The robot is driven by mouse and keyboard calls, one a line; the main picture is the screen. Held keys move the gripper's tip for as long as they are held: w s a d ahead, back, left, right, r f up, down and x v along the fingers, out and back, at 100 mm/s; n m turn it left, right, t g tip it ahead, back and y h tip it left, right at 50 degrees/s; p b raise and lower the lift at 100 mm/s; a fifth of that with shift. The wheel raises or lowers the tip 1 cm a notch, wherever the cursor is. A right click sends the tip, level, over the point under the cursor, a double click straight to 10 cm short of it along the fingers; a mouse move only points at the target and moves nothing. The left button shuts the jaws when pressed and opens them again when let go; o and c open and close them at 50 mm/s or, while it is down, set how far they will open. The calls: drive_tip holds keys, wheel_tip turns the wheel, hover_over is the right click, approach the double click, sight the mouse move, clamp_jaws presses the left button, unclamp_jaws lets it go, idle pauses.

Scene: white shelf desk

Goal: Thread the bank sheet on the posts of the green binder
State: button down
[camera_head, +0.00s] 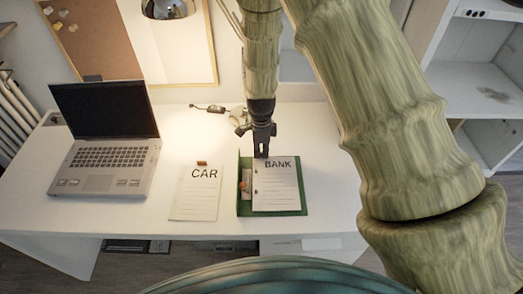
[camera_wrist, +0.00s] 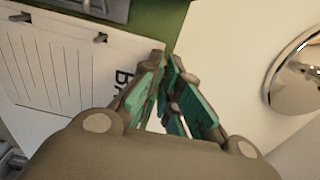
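The bank sheet (camera_head: 276,190), white with BANK at its top, lies over the right part of the open green binder (camera_head: 304,207). In the wrist view, the sheet (camera_wrist: 60,75) has two dark marks, at its holes, along its upper edge. I cannot tell whether the posts pass through the holes. My gripper (camera_head: 262,155) points down at the sheet's top edge near its left corner. In the wrist view, the fingertips of my gripper (camera_wrist: 168,57) are close together and appear to pinch the sheet's corner. Green binder (camera_wrist: 160,18) shows just beyond them.
A sheet marked CAR (camera_head: 196,195) lies left of the binder. An open laptop (camera_head: 105,140) stands further left. A lamp head (camera_head: 167,9) hangs above the desk, and a round shiny object (camera_wrist: 300,75) is right of my gripper. The white desk (camera_head: 335,190) is clear right of the binder.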

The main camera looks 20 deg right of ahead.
drive_tip(key=c, duration=1.6)
unclamp_jaws()
drive_tip(key=shift+o, duration=0.2)
drive_tip(key=shift+r, duration=0.15)
wheel_tip(320, 180, up, 12)
